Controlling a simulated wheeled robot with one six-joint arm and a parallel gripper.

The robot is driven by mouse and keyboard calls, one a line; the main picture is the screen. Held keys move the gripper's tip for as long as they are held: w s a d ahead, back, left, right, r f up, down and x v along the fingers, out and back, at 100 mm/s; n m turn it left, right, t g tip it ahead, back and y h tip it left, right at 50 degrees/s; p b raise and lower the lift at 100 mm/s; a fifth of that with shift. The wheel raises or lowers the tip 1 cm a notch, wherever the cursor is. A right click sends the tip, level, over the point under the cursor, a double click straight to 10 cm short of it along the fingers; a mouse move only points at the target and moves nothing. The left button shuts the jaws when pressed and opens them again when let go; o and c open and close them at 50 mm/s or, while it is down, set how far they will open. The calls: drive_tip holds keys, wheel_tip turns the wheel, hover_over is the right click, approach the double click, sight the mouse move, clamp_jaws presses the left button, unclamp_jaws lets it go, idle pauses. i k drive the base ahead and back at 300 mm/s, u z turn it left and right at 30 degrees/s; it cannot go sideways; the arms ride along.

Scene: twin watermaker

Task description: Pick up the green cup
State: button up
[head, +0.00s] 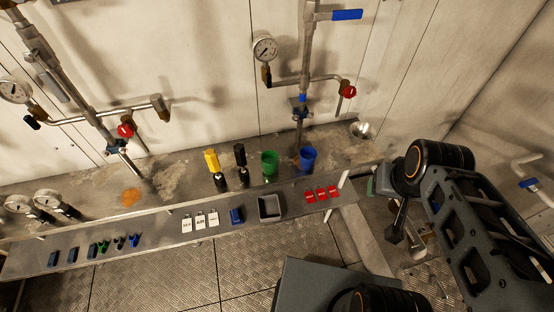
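The green cup (269,163) stands upright on the metal counter, between a black-topped item on its left and a blue cup (307,159) on its right. It looks open at the top and nothing touches it. My arm is folded on the right side of the view. My gripper (394,236) seems to be the dark part hanging below the arm's end, to the right of and lower in the picture than the cup, well apart from it. Its fingers are too dark and small to tell whether they are open or shut.
A yellow-topped item (212,161) and a black-topped item (240,156) stand left of the cup. A grey tray (270,219), a blue block (236,216), white tags (200,222) and red tags (321,193) lie on the front ledge. A vertical pipe (304,70) comes down behind the blue cup.

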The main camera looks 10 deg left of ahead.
sight(269, 158)
drive_tip(key=z, duration=2.7)
drive_tip(key=k, duration=1.95)
drive_tip(key=u, duration=2.2)
